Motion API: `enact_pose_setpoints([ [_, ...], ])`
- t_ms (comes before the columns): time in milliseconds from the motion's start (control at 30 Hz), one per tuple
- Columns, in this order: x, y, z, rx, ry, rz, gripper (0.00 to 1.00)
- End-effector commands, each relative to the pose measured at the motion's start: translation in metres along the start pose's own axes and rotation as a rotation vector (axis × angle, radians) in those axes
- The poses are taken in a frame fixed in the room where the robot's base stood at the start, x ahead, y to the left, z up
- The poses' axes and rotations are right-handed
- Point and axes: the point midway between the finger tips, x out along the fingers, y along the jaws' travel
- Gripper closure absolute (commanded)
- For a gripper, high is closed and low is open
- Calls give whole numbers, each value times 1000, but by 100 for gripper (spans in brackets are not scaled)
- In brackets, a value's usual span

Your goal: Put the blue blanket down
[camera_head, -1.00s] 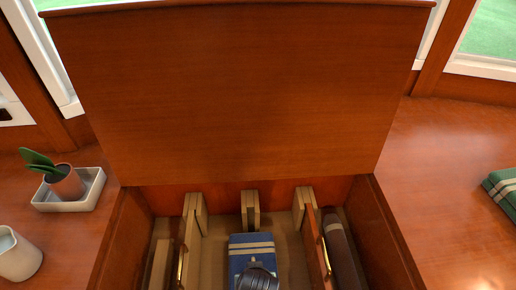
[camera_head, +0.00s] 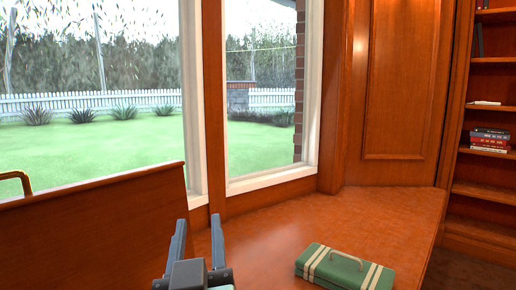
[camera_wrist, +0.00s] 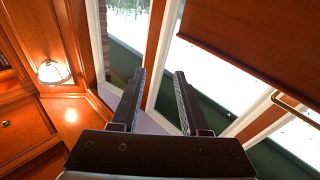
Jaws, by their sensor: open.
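The blue blanket is not in view in either current picture. My gripper (camera_head: 198,240) is raised at the bottom of the head view, fingers pointing up and apart, with nothing between them. It also shows in the wrist view (camera_wrist: 159,95), open and empty, in front of the windows. The raised wooden lid (camera_head: 100,232) of the chest stands at the left of the head view; the inside of the chest is out of view.
A green striped case (camera_head: 345,268) with a handle lies on the wooden window ledge (camera_head: 395,215), right of my gripper. Bookshelves (camera_head: 490,105) stand at far right. In the wrist view, a glowing lamp (camera_wrist: 53,71) is at left and the lid (camera_wrist: 265,35) at upper right.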

Motion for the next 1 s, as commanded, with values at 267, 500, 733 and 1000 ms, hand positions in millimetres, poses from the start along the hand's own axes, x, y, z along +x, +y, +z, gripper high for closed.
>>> enact_pose_setpoints([
  [267, -71, 76, -183, 14, 524, 180, 55],
  [500, -95, 86, -214, 10, 631, 205, 55],
  [733, -94, 85, -213, 11, 626, 204, 55],
  [1000, -87, 89, -251, 11, 624, 203, 55],
])
